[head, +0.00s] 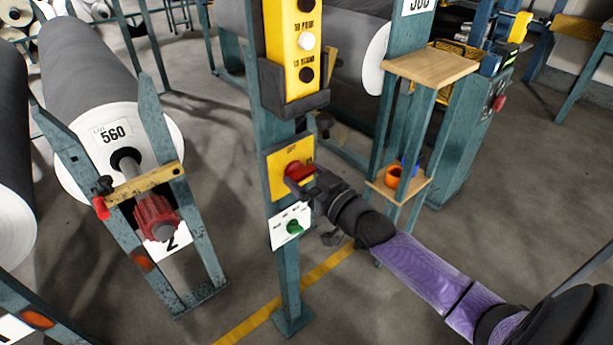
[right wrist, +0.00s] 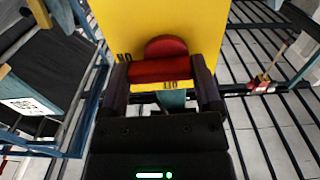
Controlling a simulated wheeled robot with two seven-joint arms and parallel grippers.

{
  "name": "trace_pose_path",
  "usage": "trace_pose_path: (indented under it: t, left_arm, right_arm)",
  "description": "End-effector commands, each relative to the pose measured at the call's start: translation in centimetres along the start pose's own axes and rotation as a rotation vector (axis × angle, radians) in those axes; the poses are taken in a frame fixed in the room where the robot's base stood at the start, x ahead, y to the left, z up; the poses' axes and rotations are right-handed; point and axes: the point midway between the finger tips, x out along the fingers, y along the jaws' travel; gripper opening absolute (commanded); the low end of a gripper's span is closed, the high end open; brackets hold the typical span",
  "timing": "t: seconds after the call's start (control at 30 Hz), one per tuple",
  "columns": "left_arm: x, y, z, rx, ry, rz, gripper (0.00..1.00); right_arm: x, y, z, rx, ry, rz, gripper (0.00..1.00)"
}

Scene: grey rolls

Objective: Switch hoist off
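The red rotary switch (head: 297,171) sits on a yellow plate (head: 277,188) with dark lettering, fixed to a teal post. Lettering reading OFF shows above the knob in the head view. My right gripper (head: 308,182) reaches in from the lower right. In the right wrist view its fingers (right wrist: 165,80) stand at both ends of the red handle (right wrist: 160,70), with no gap that I can see. The handle lies crosswise between the fingers, and part of the plate is hidden behind the gripper. My left gripper is not in view.
A white plate with a green knob (head: 293,227) is just below. A yellow pendant box with buttons (head: 290,50) is above. A wooden-shelved stand (head: 431,66) is close on the right. A large grey roll (head: 85,75) on a teal stand is left.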

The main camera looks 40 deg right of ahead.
Motion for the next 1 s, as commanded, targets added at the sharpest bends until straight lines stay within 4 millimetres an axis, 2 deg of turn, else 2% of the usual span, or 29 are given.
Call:
trace_pose_path:
  t: [0.03, 0.17, 0.57, 1.0]
  left_arm:
    - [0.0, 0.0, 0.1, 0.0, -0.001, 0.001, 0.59]
    - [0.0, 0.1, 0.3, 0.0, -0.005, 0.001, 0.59]
    - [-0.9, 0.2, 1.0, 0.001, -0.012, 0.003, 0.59]
    - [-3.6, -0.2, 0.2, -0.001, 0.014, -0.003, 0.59]
  right_arm:
    - [0.0, 0.0, 0.0, 0.0, 0.0, 0.0, 0.49]
    - [0.0, 0.0, 0.0, 0.0, -0.001, 0.0, 0.23]
    - [0.0, 0.0, -0.2, -0.098, -0.001, 0.0, 0.23]
    - [0.0, -0.1, -0.5, -0.485, -0.002, 0.0, 0.23]
